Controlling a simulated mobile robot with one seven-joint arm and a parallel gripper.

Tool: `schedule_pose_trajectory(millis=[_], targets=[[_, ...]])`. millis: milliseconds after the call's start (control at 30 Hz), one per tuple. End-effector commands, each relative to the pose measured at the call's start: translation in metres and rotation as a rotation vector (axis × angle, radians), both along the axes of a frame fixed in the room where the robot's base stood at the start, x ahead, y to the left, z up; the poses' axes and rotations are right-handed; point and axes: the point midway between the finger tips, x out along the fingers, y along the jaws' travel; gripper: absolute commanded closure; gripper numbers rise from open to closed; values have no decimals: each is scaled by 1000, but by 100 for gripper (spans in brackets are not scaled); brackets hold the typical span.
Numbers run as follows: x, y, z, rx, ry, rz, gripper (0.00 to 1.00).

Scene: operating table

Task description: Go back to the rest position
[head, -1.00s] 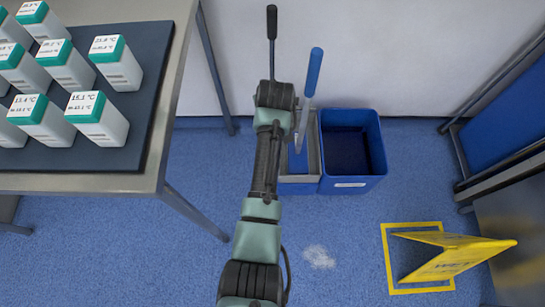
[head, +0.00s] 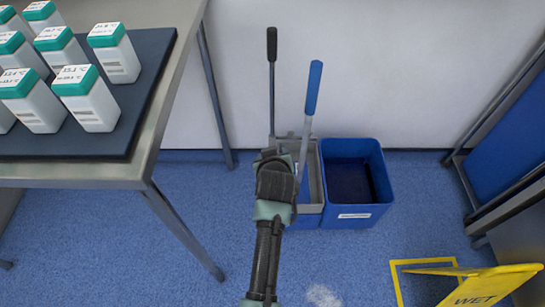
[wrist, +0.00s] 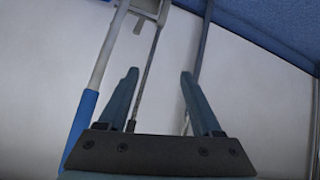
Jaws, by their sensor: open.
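My gripper (wrist: 160,100) shows in the wrist view with its two teal fingers apart and nothing between them. Behind the fingers are a blue-gripped handle (wrist: 84,115), a thin dark rod and a pale wall. In the head view my arm reaches up the middle of the picture, and its far end is in front of the grey bucket. The gripper fingers cannot be made out in the head view.
A metal table (head: 140,172) at left carries a dark mat (head: 150,85) with several white, teal-capped containers (head: 92,100). A blue bin (head: 355,215) stands beside a grey mop bucket (head: 313,180) with a blue-handled tool (head: 313,88). A yellow wet-floor sign (head: 490,288) is at lower right.

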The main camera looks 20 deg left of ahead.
Motion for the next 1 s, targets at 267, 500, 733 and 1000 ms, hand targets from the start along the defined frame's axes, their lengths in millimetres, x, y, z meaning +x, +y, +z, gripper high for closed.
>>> schedule_pose_trajectory(millis=[267,500,733,1000], targets=[[0,0,0,0,1,0,34],[14,-5,34,21,-70,-27,34],[48,-31,187,125,-378,-127,34],[20,-74,388,272,-797,-220,34]])
